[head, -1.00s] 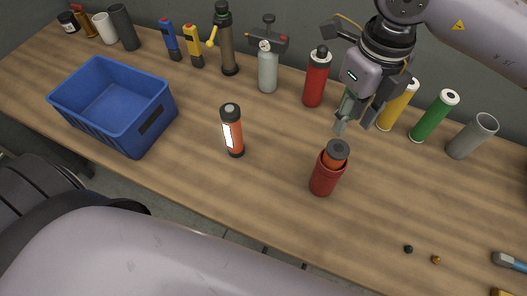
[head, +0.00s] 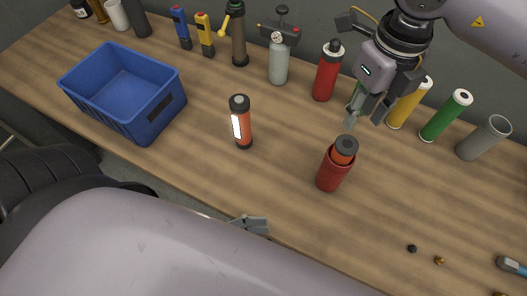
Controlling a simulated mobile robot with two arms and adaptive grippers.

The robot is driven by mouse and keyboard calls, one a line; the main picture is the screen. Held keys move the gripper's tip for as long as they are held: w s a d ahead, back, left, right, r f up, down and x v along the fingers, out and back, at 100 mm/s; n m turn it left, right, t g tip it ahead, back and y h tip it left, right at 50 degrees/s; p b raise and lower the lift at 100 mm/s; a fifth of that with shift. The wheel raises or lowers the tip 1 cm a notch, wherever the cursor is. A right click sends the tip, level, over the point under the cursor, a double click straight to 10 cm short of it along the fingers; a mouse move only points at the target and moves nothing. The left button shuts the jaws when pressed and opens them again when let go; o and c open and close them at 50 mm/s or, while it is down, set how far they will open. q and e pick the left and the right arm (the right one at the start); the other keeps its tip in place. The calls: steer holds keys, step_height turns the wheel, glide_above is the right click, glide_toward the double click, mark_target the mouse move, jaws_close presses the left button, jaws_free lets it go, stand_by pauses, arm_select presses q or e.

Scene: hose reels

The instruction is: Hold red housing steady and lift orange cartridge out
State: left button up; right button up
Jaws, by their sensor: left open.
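The red housing (head: 328,179) stands on the wooden table, right of centre. The orange cartridge (head: 343,156) with a dark grey cap sits inside it, its upper part showing above the rim. My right gripper (head: 364,115) is open and empty, above and behind the cartridge, fingers pointing down, apart from it. My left gripper (head: 256,222) shows at the table's front edge, left of and in front of the housing; it is open and empty, partly hidden by my own arm. A second orange cartridge (head: 243,130) with a white label and dark cap stands upright to the left.
A blue bin (head: 140,128) stands at the left. Along the back are a grey gas bottle (head: 279,65), a red bottle (head: 326,80), a yellow cylinder (head: 405,112), a green cylinder (head: 441,120) and a grey cup (head: 480,142). Small fittings (head: 439,261) lie front right.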

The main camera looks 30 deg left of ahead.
arm_select(q)
steer(key=w+a+r+m+t+y, duration=0.1)
steer(key=w+r+m+t+y, duration=0.15)
steer(key=w, duration=0.45)
steer(key=y, duration=0.3)
glide_toward(326, 166)
steer(key=shift+m+t+h, duration=0.25)
steer(key=shift+t, duration=0.2)
steer(key=x, duration=0.4)
steer(key=f+x, duration=0.1)
steer(key=x, duration=0.8)
steer(key=shift+f, duration=0.25)
steer(key=shift+c, duration=0.2)
